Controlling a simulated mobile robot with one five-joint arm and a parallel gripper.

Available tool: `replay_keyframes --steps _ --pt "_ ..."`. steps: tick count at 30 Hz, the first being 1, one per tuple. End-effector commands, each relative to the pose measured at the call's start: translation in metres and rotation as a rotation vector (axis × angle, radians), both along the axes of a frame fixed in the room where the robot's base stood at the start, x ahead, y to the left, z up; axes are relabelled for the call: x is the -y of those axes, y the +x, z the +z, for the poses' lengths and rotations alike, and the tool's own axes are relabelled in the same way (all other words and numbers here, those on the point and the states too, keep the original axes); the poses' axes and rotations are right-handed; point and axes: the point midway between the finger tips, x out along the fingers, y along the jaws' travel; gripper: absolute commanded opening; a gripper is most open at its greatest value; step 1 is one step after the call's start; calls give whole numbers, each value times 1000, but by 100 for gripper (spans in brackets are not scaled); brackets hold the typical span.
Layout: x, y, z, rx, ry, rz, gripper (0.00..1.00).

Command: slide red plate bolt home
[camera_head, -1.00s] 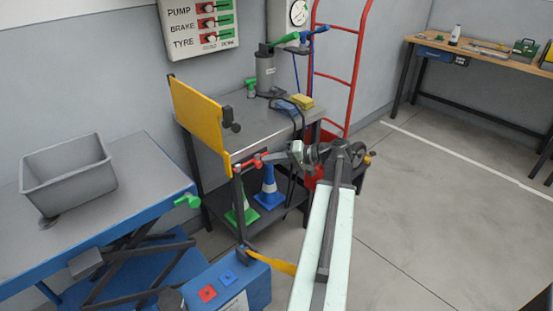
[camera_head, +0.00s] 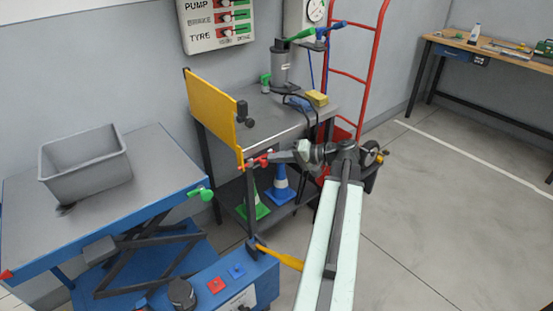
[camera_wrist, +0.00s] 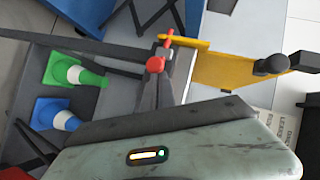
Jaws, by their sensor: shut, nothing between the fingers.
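The red plate bolt (camera_head: 258,161) shows as a small red piece at the lower edge of the upright yellow plate (camera_head: 212,116). In the wrist view its red knob (camera_wrist: 155,64) and red rod (camera_wrist: 168,38) lie at the tip of my gripper, beside the yellow plate (camera_wrist: 220,68). My gripper (camera_head: 274,158) is shut with nothing held, its tip at the red bolt. It also shows in the wrist view as grey fingers (camera_wrist: 158,84). I cannot tell whether the fingers touch the knob. The bolt's seat is hidden.
A grey steel cart (camera_head: 265,112) stands behind, with green and blue cones (camera_head: 281,184) on its lower shelf. A blue lift table (camera_head: 150,205) bearing a grey tub (camera_head: 86,165) is at left. A blue control box (camera_head: 228,286) is in front. Open floor (camera_head: 440,220) lies right.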

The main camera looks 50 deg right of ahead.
Motion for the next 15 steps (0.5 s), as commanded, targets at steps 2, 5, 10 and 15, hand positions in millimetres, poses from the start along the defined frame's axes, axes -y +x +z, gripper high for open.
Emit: replay_keyframes --steps 2,5,10,15 --pt "14 -1 11 0 0 -1 0" --pt "33 -3 23 1 0 2 0" --pt "50 -47 34 1 0 -8 0" --pt "64 -75 44 1 0 -6 0"
